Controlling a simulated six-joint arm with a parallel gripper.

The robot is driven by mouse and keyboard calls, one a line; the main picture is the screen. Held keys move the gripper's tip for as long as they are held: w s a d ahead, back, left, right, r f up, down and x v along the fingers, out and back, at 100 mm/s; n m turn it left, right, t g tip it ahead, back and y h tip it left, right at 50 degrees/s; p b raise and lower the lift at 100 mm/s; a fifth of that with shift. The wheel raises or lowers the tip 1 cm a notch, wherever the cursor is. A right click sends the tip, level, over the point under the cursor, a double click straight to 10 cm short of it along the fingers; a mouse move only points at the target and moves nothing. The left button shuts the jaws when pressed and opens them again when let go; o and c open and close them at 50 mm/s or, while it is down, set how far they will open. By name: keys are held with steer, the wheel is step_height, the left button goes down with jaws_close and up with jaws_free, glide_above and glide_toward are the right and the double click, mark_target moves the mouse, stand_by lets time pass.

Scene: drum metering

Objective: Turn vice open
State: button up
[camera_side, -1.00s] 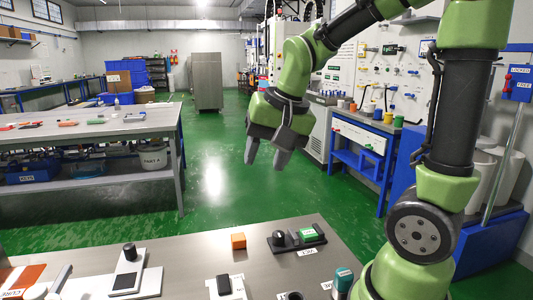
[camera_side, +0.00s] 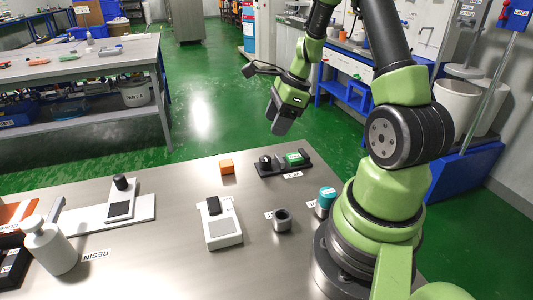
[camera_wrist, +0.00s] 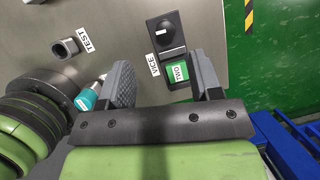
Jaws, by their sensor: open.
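The vice is a black base (camera_side: 270,173) near the bench's far edge, with a VICE label in front. It carries a round black knob (camera_side: 265,160) and a green block (camera_side: 294,158) between dark jaws. In the wrist view, the knob (camera_wrist: 167,29) has a white mark, and the green block (camera_wrist: 178,72) reads TWO. My gripper (camera_side: 282,122) hangs above and beyond the vice in the side view, pointing down, apart from it. In the wrist view, my gripper (camera_wrist: 164,84) has its two fingers spread and nothing between them; the green block and knob appear beyond the tips.
An orange cube (camera_side: 226,167) lies left of the vice. A grey cup (camera_side: 282,221) marked TEST and a teal-capped bottle (camera_side: 325,201) stand near my base. A white device (camera_side: 220,224), a white stand (camera_side: 120,200) and a white bottle (camera_side: 49,247) occupy the bench's left and middle.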

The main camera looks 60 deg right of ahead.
mark_target(266, 158)
steer(key=f, duration=0.3)
steer(key=w+f+m, duration=0.1)
steer(key=f, duration=0.3)
steer(key=w+f+m, duration=0.1)
steer(key=f, duration=0.3)
steer(key=shift+w+a+f, duration=0.1)
steer(key=shift+w+a, duration=0.05)
steer(key=shift+w, duration=0.1)
steer(key=c, duration=0.9)
steer(key=shift+c, duration=0.2)
